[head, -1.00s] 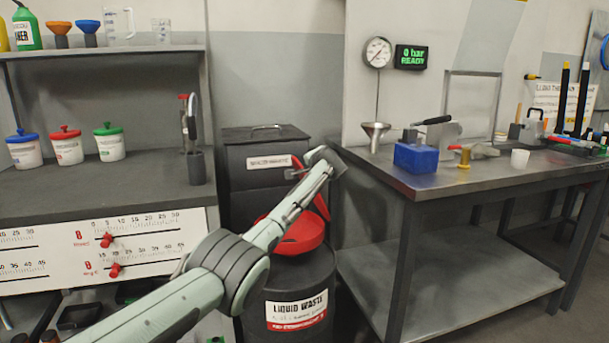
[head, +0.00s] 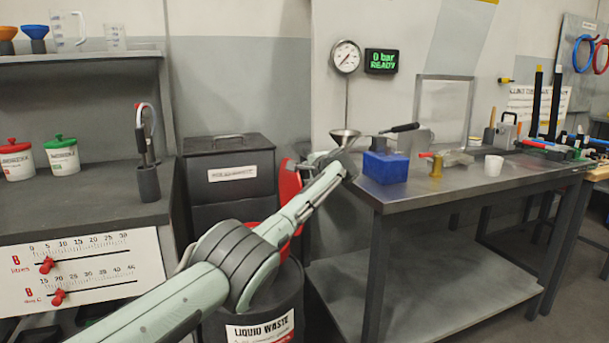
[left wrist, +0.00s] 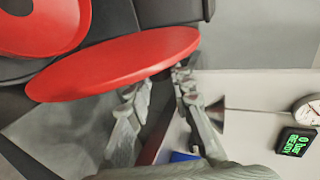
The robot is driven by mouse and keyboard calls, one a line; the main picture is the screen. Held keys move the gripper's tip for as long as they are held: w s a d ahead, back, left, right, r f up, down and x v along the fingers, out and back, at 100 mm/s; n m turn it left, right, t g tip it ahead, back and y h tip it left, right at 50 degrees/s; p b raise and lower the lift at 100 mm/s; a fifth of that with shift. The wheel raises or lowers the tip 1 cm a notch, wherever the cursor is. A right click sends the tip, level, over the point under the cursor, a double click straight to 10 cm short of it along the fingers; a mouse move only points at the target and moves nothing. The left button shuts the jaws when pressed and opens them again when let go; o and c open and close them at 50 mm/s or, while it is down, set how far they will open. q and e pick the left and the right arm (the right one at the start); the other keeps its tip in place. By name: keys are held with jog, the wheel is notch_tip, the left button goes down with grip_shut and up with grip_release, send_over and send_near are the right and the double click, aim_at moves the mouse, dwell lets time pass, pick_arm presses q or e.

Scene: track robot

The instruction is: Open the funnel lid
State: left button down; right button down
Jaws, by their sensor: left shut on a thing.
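The red funnel (head: 262,232) sits on top of the dark liquid waste drum (head: 290,305) and is partly hidden by my left arm. Its red lid (head: 289,182) stands raised, nearly upright, at the funnel's right side. In the left wrist view the lid (left wrist: 115,66) shows as a tilted disc, with part of the funnel bowl (left wrist: 40,25) beyond it. My left gripper (left wrist: 158,108) is shut on the lid, its fingers at the lid's lower side; the exact contact is partly hidden. In the head view its fingers are hard to make out. My right gripper is not in view.
A steel table (head: 440,195) stands close to the right of my left wrist, with a blue box (head: 385,167) and a metal funnel (head: 344,137) near its corner. A dark bin (head: 230,165) stands behind the drum. A counter (head: 100,200) is at left.

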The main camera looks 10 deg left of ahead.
pick_arm(q)
jog(key=shift+r, duration=0.1)
jog(key=c, duration=1.3)
grip_release()
jog(key=shift+c, duration=0.2)
jog(key=v, duration=1.2)
